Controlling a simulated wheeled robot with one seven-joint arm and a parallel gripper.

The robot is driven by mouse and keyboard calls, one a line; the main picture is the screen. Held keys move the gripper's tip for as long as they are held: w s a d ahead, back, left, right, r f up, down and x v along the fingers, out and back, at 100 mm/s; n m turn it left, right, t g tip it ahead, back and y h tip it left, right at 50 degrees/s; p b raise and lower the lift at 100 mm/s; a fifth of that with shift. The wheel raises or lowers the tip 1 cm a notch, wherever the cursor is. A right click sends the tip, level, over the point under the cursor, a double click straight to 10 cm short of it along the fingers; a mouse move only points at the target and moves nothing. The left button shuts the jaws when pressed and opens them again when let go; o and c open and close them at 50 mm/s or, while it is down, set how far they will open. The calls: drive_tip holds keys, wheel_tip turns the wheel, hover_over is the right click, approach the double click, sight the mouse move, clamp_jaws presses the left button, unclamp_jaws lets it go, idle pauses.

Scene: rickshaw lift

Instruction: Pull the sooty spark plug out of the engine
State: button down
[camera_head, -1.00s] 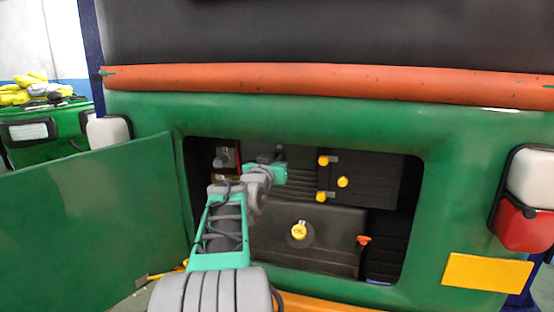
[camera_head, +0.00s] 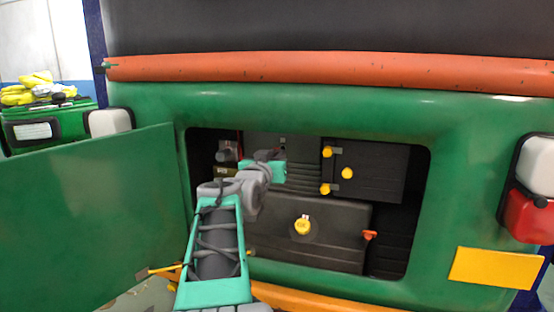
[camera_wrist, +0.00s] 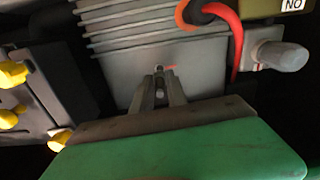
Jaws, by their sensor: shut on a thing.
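The engine (camera_wrist: 150,40) is a grey finned block at the top of the wrist view. My gripper (camera_wrist: 160,88) points at its lower face, with its two narrow fingers close together. They are shut on the spark plug (camera_wrist: 159,70), of which only a small grey end shows between and just beyond the fingertips. I cannot tell whether its far end is still inside the engine. In the head view my gripper reaches into the open engine bay, and the plug is hidden there.
A red cable with a black end (camera_wrist: 203,12) hangs by the fins, left of a grey cylinder (camera_wrist: 280,56). Yellow caps (camera_head: 347,173) sit right of my arm. The open green door (camera_head: 90,210) stands at the left. The bay's rim surrounds my arm.

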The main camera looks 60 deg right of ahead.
drive_tip(key=shift+s+a+b, duration=0.2)
drive_tip(key=shift+a+b, duration=0.65)
drive_tip(key=shift+a, duration=0.4)
drive_tip(key=shift+s+a+b, duration=0.15)
drive_tip(key=shift+a+b, duration=0.7)
drive_tip(key=shift+a, duration=0.35)
